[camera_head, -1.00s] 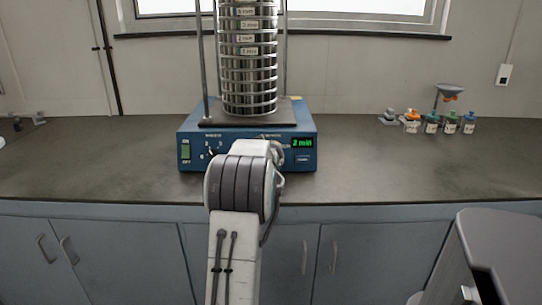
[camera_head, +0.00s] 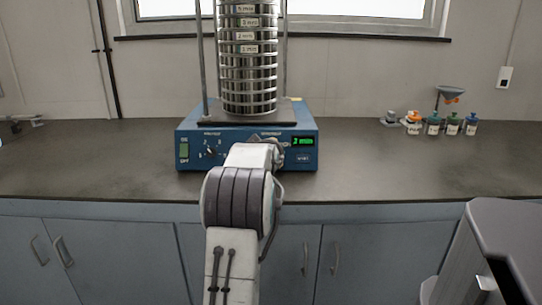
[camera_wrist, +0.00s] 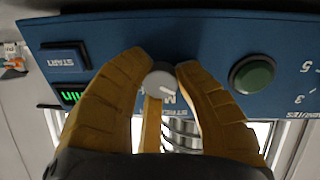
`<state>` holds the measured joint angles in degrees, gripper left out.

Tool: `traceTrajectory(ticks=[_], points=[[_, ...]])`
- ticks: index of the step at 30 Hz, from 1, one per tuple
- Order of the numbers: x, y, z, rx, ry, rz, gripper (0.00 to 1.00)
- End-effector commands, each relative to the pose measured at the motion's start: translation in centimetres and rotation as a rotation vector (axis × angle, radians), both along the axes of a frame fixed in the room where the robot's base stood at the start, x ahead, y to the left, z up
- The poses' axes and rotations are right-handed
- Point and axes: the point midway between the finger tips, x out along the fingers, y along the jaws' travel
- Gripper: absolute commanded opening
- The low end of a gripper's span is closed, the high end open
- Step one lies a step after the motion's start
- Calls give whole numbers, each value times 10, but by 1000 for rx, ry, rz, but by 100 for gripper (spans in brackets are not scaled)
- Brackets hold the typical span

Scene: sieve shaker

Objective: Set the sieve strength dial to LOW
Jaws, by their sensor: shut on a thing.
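The sieve shaker's blue base (camera_head: 190,160) stands on the counter, with a tall stack of metal sieves (camera_head: 249,70) on it. In the wrist view, my gripper (camera_wrist: 163,72) has its yellow fingers closed around a small round grey-white dial (camera_wrist: 160,83) on the panel. The lettering beside this dial is partly covered by the fingers, and its setting cannot be read. In the head view, my arm hides this dial and the fingertips.
A START button (camera_wrist: 66,61) and the green display (camera_head: 303,142) are on the panel. Small bottles (camera_head: 452,125) stand at the right; the counter between is clear.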

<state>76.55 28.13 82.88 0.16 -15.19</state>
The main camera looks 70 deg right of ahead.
Motion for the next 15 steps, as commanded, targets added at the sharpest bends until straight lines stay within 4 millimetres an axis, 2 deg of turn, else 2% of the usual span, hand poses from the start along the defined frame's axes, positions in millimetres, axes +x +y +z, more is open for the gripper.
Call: traceTrajectory(ticks=[1,2,10,15], points=[[-1,0,-2,4,1,-1,0],[-1,0,-2,4,1,-1,30],[-1,0,-1,2,0,-1,54],[0,0,-1,2,0,-1,55]])
